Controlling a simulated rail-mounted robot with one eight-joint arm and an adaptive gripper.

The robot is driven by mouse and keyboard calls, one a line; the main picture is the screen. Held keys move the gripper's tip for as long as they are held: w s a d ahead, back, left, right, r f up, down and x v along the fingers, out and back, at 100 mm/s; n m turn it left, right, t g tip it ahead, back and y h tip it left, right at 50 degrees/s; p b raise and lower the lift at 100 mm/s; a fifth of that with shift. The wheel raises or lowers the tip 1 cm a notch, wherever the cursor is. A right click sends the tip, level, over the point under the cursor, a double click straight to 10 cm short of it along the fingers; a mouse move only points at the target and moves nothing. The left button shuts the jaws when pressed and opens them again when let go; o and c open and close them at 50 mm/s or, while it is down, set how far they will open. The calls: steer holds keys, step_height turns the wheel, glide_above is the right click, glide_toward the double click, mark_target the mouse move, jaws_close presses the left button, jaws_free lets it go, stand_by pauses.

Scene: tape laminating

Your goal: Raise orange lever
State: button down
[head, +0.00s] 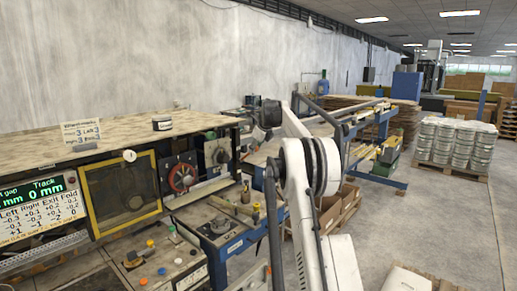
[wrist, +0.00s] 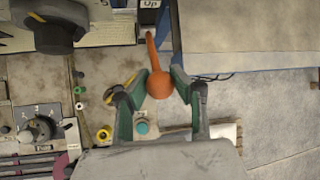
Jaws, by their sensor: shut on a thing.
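The orange lever (wrist: 151,52) shows in the wrist view as a thin orange rod with a round orange knob (wrist: 160,84) at its near end. My gripper (wrist: 160,87) is shut on the knob, with one green-and-grey finger on each side of it. The rod runs away from the fingers towards a plate marked "Up" (wrist: 149,4) at the top edge. In the head view my white arm reaches over the machine's right side, and I cannot make out the lever or the fingertips there.
The control panel (wrist: 88,75) with coloured buttons and a dark knob (wrist: 38,130) lies left of the fingers. A large dark knob (wrist: 55,25) is at the top left. A yellow-framed window (head: 120,190) and red handwheel (head: 182,176) are on the machine. Open floor (head: 420,225) lies right.

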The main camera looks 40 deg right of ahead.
steer(key=shift+r, duration=0.15)
steer(key=c, duration=1.4)
jaws_free()
steer(key=v, duration=1.2)
